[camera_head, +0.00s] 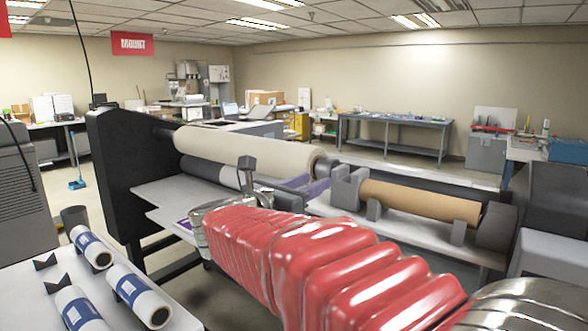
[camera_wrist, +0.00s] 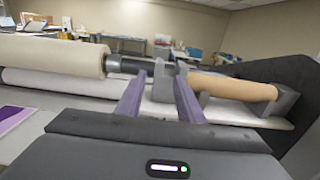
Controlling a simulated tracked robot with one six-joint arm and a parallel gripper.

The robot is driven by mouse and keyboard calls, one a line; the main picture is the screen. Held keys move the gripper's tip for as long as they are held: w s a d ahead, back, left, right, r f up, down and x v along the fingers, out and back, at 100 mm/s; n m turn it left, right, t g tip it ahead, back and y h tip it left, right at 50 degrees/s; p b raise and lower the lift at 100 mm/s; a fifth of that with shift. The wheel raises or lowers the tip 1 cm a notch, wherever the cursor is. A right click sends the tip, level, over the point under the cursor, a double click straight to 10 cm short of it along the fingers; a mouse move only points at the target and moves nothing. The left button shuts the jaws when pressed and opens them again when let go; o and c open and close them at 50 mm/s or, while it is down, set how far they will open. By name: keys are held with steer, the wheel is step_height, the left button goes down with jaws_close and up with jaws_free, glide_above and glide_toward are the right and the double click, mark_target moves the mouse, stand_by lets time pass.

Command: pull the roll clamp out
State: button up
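A cream roll (camera_head: 245,150) lies across the machine, and its end also shows in the wrist view (camera_wrist: 60,55). A dark shaft (camera_wrist: 128,65) runs from that end toward a grey clamp-like block (camera_head: 347,187), which also shows in the wrist view (camera_wrist: 162,82). I take this block for the roll clamp. My gripper (camera_wrist: 170,72) points at it, with its two purple-grey fingers apart and the block seen between them. I cannot tell whether the fingers are around it or short of it, or touching it. In the head view, my red-sleeved arm hides part of the machine.
A brown tube (camera_head: 420,201) lies in grey cradles to the right of the block. A dark end plate (camera_head: 125,180) stands at the machine's left. Blue-labelled rolls (camera_head: 130,290) lie on a white table at lower left. A blue-topped bench (camera_head: 395,122) stands by the wall.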

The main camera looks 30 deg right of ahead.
mark_target(347, 165)
steer(key=shift+d, duration=0.1)
steer(key=x, duration=1.3)
steer(key=shift+d+f, duration=0.1)
steer(key=shift+d, duration=0.25)
steer(key=shift+c, duration=0.3)
jaws_close()
